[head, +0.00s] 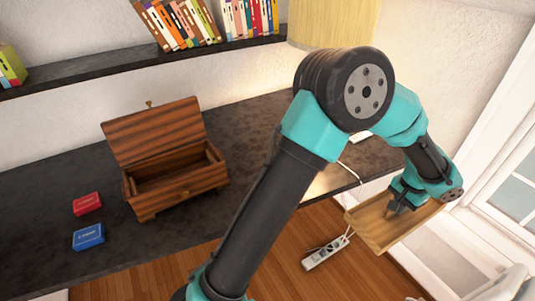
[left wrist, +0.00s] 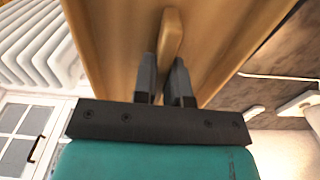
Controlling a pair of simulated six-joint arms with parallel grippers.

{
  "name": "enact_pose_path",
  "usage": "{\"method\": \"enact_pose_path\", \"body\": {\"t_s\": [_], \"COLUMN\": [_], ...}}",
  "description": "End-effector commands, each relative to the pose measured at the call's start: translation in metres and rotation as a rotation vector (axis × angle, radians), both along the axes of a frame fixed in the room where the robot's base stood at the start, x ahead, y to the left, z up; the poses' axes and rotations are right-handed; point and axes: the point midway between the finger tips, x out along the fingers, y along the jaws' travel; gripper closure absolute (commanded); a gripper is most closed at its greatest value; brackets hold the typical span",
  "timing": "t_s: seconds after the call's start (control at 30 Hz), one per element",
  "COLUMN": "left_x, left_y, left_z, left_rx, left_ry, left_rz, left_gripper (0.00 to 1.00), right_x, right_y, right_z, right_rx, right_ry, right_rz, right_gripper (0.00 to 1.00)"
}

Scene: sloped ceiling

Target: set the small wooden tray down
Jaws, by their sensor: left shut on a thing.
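The small wooden tray (head: 375,232) is light brown, with low raised sides, at the right of the head view. It is held in the air out past the desk's right end, with the floor below it, and looks slightly tilted. My left gripper (head: 393,211) reaches into it from above. In the left wrist view, the two dark fingers (left wrist: 163,72) are closed on a raised wooden grip (left wrist: 171,38) in the middle of the tray (left wrist: 108,40). Part of the tray is hidden behind my wrist in the head view. My right gripper is not in view.
The dark desk (head: 50,250) holds an open wooden chest (head: 180,180), a red box (head: 87,204) and a blue box (head: 88,237). A power strip (head: 325,254) lies on the wooden floor. A white-framed window (head: 515,190) is close right of the tray. Bookshelf (head: 130,60) above.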

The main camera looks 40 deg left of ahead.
Motion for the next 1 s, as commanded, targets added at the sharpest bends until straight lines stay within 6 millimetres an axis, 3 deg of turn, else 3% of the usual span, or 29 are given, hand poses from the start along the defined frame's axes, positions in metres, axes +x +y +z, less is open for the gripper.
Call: {"method": "enact_pose_path", "body": {"t_s": [0.27,0.47,0.57,0.7,1.0], "left_x": [0.004,0.026,0.043,0.062,0.077], "left_y": [0.006,0.049,0.089,0.156,0.308], "left_z": [0.0,-0.001,-0.003,-0.005,-0.011], "left_rx": [-0.001,-0.011,-0.017,-0.024,-0.029], "left_ry": [-0.001,0.0,0.002,0.002,0.0], "left_rz": [0.002,0.012,0.019,0.026,0.037], "left_gripper": [1.0,1.0,1.0,1.0,1.0], "right_x": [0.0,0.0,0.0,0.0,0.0], "right_y": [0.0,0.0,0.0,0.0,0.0], "right_z": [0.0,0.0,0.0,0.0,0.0], "right_rx": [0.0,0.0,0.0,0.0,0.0], "right_ry": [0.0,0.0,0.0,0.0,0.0], "right_rz": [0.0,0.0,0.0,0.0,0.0], "right_gripper": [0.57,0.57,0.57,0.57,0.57]}}
